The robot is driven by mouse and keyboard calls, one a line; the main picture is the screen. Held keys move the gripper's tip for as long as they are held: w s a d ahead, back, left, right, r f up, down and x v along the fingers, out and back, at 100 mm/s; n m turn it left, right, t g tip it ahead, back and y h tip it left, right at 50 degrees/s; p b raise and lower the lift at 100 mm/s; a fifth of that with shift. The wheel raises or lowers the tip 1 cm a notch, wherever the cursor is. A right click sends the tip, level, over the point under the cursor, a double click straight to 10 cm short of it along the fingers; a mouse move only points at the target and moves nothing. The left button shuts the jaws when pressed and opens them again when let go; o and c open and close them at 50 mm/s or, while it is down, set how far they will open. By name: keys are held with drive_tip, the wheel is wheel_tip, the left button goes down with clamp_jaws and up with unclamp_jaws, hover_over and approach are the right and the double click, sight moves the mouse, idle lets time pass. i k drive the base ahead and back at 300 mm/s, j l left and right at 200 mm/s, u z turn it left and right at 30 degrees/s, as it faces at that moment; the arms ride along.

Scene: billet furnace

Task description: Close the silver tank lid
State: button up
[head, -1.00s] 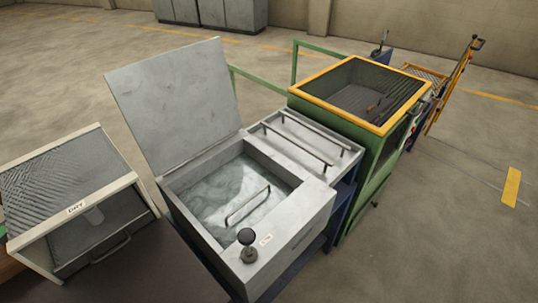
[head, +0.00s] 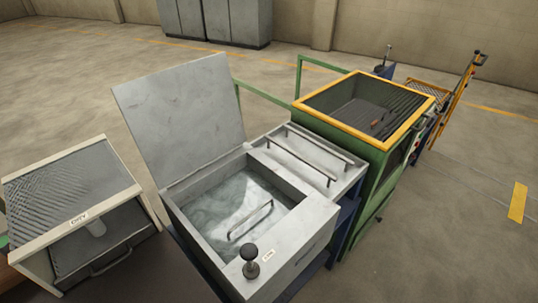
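The silver tank (head: 296,245) stands in the middle of the head view with its top open. Its flat grey lid (head: 183,112) stands up at the tank's back left edge, tilted back a little. Inside the tank are a pale, cloudy surface and a dark bent handle (head: 250,220). A dark round knob (head: 250,258) stands on the tank's front rim beside a small label. My gripper is not in view.
A cream-framed mesh bin (head: 75,190) with a label stands close on the left. A ledge with two bars (head: 310,158) joins the tank's right side. A green machine with a yellow-framed top (head: 345,125) is beyond it. Floor is open behind and at right.

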sight(183, 119)
drive_tip(key=u, duration=0.65)
drive_tip(key=i+l+u, duration=0.1)
drive_tip(key=u, duration=0.3)
drive_tip(key=l+u, duration=0.4)
drive_tip(key=i+l+u, duration=0.1)
drive_tip(key=l+u, duration=0.15)
drive_tip(key=u, duration=0.15)
drive_tip(key=l+u, duration=0.4)
drive_tip(key=j, duration=0.1)
